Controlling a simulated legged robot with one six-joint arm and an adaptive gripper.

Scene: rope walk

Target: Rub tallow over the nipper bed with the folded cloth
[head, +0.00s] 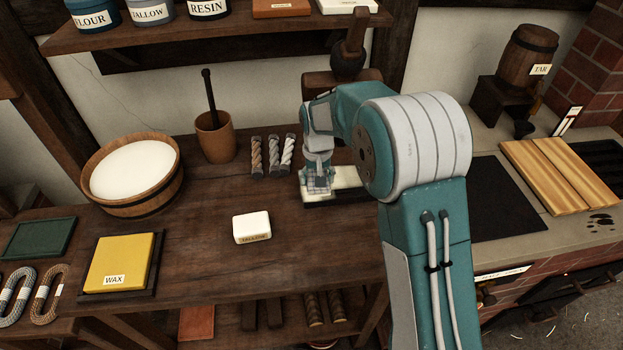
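A white tallow block (252,227), labelled TALLOW, lies on the bench in front of my gripper, to its left. My gripper (317,190) points down at the back right of the bench, over a pale flat piece (346,181) on a dark base. This piece may be the folded cloth; my arm and gripper cover part of it. I cannot tell whether the gripper touches it or holds anything, and the fingertips are too small to read. A wooden fitting (346,82) with a dark rounded part stands behind; I cannot tell if it belongs to the nipper.
A wooden tub (131,205) of white stuff, a brown pot (214,140), rope samples (272,157) and yellow wax (118,262) stand on the bench. A shelf (200,33) with jars hangs above. The middle front of the bench (300,270) is clear. A hearth counter (525,232) stands right.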

